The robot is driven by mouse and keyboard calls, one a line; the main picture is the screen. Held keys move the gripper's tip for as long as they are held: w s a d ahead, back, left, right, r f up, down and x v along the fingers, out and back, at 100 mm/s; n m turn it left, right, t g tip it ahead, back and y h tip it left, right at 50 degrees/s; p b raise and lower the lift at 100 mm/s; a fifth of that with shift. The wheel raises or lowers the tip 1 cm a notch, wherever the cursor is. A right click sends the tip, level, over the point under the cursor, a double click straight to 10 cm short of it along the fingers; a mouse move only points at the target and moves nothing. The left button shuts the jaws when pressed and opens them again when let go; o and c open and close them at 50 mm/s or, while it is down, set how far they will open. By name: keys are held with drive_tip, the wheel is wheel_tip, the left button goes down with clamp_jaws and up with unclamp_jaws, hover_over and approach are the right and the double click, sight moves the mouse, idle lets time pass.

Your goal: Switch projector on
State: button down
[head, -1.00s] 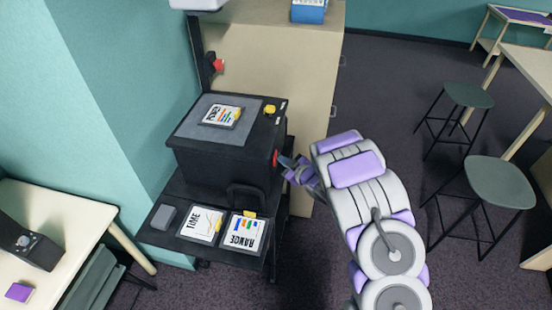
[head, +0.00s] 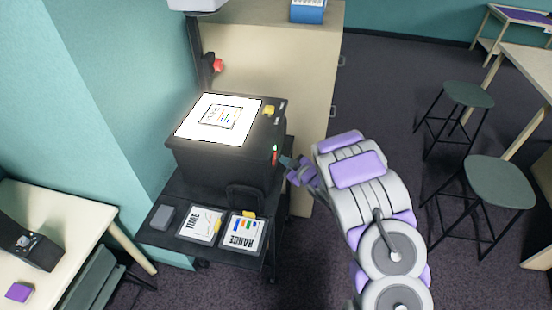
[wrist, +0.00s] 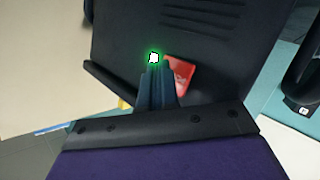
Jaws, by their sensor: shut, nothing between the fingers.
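The black overhead projector (head: 215,168) stands on a black cart. Its top glass (head: 190,122) glows bright white, with a framed chart sheet (head: 217,116) lying on it. On its right side a red switch (head: 275,158) shows with a green light just above it. In the wrist view the red switch (wrist: 180,76) is tilted and partly behind my fingers, and the green-ringed light (wrist: 153,58) is lit. My gripper (head: 286,161) is shut and empty, its tips right by the switch (wrist: 158,72). I cannot tell whether they touch it.
The cart's lower shelf (head: 160,236) holds the TIME sheet (head: 201,224), the RANGE sheet (head: 243,231) and a grey block (head: 163,217). A beige cabinet (head: 300,75) stands behind. Stools (head: 499,183) stand at the right, a table (head: 60,215) at the left.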

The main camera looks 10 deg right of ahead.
drive_tip(key=shift+d, duration=0.15)
drive_tip(key=shift+s+d, duration=0.3)
drive_tip(key=shift+d, duration=0.65)
drive_tip(key=shift+s+d, duration=0.3)
drive_tip(key=shift+d, duration=0.6)
drive_tip(key=shift+s+d, duration=0.3)
drive_tip(key=shift+d, duration=0.65)
drive_tip(key=d+r+m+h, duration=0.2)
drive_tip(key=d+r+h, duration=0.3)
drive_tip(key=d, duration=0.2)
drive_tip(key=s+d+r+m+g+h, duration=0.55)
drive_tip(key=s+r, duration=0.45)
drive_tip(key=s, duration=0.2)
drive_tip(key=s+a+r+m+g+y, duration=0.1)
drive_tip(key=s+a+g, duration=0.2)
drive_tip(key=s, duration=1)
drive_tip(key=s+a+r+m+g+y+b, duration=0.1)
drive_tip(key=s+a+r+g, duration=0.1)
drive_tip(key=s+a, duration=0.5)
drive_tip(key=s+a+r+m+g+y, duration=0.1)
drive_tip(key=s+a+g, duration=0.3)
drive_tip(key=s, duration=1.4)
drive_tip(key=shift+s+a+r+m, duration=0.4)
drive_tip(key=shift+a+r, duration=0.2)
drive_tip(key=shift+r, duration=0.1)
